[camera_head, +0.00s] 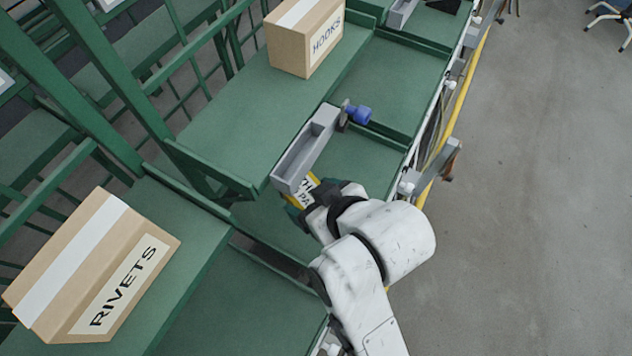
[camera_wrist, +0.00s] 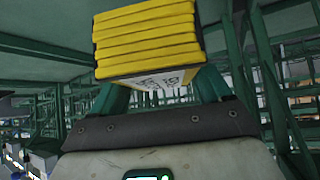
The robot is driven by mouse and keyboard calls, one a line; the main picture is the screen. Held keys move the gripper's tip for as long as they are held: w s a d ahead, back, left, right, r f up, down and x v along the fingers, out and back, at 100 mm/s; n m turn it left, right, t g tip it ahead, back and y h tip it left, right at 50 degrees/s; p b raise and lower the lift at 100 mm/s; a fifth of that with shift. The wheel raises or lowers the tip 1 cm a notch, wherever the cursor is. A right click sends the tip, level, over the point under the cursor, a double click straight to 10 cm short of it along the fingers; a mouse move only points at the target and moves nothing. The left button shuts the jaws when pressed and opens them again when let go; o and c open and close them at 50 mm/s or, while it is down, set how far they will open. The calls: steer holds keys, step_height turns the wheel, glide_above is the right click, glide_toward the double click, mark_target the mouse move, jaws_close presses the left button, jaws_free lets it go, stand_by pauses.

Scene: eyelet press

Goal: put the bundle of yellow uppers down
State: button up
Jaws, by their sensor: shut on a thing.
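The bundle of yellow uppers (camera_wrist: 148,42) is a stack of yellow layers with a printed white label on its near side, seen in the wrist view. My gripper (camera_wrist: 160,92) is shut on it, with a green finger on each side. In the head view, only a yellow and white part of the bundle (camera_head: 302,191) shows past my gripper (camera_head: 312,200), beside the near end of a grey tray. My arm hides the rest. I cannot tell whether the bundle touches the green shelf (camera_head: 365,160) below.
The long grey tray (camera_head: 306,150) lies just beyond my gripper, with a blue knob (camera_head: 359,114) near its far end. A HOOKS box (camera_head: 304,38) stands at the back and a RIVETS box (camera_head: 92,268) at the left. Green shelf around the tray looks bare.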

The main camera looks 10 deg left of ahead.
steer(key=w+f, duration=0.6)
steer(key=w, duration=0.1)
steer(key=shift+a+f, duration=0.3)
steer(key=shift+f, duration=0.05)
steer(key=shift+w+f+p, duration=0.1)
steer(key=shift+f+p, duration=0.4)
steer(key=shift+f, duration=1.15)
steer(key=shift+f, duration=0.15)
steer(key=o, duration=1.2)
steer(key=shift+o, duration=0.2)
